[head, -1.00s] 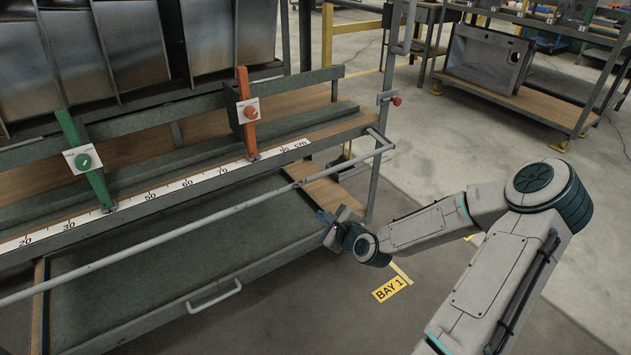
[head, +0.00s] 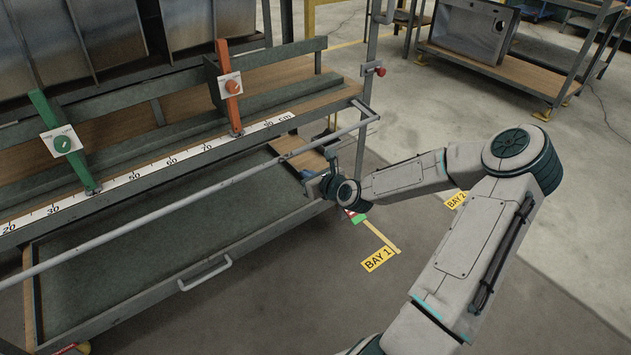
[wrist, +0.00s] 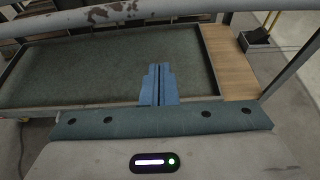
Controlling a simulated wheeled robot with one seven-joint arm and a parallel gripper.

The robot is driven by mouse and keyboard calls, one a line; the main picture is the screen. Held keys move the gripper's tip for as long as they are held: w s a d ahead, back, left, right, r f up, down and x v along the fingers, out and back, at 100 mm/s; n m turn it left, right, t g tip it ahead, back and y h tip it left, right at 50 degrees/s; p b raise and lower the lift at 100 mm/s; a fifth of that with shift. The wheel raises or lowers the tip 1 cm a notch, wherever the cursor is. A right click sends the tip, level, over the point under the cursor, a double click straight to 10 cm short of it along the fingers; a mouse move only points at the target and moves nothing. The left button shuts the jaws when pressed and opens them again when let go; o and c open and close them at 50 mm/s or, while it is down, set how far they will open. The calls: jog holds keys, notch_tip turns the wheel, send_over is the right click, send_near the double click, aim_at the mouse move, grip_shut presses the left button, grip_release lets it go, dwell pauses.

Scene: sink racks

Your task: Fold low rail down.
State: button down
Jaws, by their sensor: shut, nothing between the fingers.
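The low rail (head: 190,203) is a long grey bar across the front of the bench. It stands out from the bench, level with the ruler strip and above the drawer, and its right end bends back to the post. In the wrist view the rail (wrist: 120,14), with chipped paint, crosses the top of the picture. My gripper's blue fingers (wrist: 157,70) are together and empty, pointing toward the rail with a visible gap. In the head view my wrist is below the rail's right part; the fingertips are hard to make out there.
A drawer with a green mat and handle (head: 205,273) lies below the rail. A green lever (head: 62,140) and an orange lever (head: 230,88) stand behind the ruler strip (head: 150,172). A red knob (head: 380,71) is on the right post.

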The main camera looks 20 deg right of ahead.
jog(key=shift+w+a+r+b, duration=0.25)
jog(key=shift+w+r+b, duration=0.05)
jog(key=shift+w+r, duration=0.45)
jog(key=shift+w+a+r+b, duration=0.2)
jog(key=shift+w+r+b, duration=0.1)
jog(key=shift+w+r, duration=0.45)
